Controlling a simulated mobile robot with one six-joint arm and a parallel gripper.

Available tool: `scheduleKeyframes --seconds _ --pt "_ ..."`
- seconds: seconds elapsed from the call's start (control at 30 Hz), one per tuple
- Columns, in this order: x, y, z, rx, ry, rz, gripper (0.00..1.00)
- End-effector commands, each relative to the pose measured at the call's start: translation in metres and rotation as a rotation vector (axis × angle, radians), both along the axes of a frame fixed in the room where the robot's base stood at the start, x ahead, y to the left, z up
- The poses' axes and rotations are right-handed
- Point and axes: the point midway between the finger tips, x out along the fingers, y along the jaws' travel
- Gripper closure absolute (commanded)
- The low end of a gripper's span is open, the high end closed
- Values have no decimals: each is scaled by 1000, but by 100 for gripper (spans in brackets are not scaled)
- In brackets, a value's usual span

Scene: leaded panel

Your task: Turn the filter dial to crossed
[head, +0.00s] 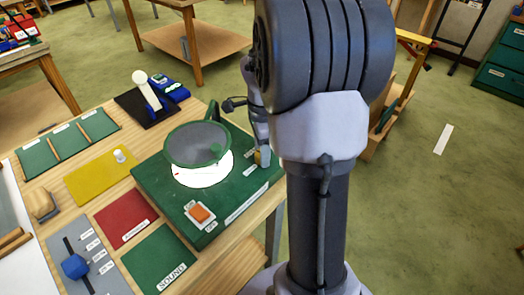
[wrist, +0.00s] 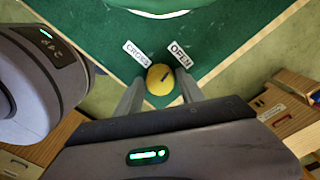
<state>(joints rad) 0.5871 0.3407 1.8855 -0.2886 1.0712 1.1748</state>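The filter dial (wrist: 160,79) is a round yellow knob with a dark line that points up and right, towards the OPEN label (wrist: 180,55). The CROSS label (wrist: 137,54) is up and left of the knob. My gripper (wrist: 160,82) is open, with one finger on each side of the knob and a visible gap on both sides. In the head view, the dial (head: 259,158) shows at the right corner of the green light box (head: 160,180), under my gripper, partly hidden by my arm.
A round grey-green filter disc (head: 195,143) stands over the box's bright white window (head: 205,174). An orange switch (head: 200,213) is on the box's front. The bench (head: 85,192) also holds coloured panels, a grey slider board (head: 85,265) and a black stand (head: 140,108).

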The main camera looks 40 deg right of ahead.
Motion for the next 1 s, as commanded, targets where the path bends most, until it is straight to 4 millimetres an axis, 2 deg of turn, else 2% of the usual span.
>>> scheduleKeyframes --seconds 0.03,0.2,0.57,1.0 --pt "0 0 0 0 0 0 66" --pt "0 0 0 0 0 0 100" --pt "0 0 1 0 0 65 100" --pt "0 0 3 1 0 428 100"
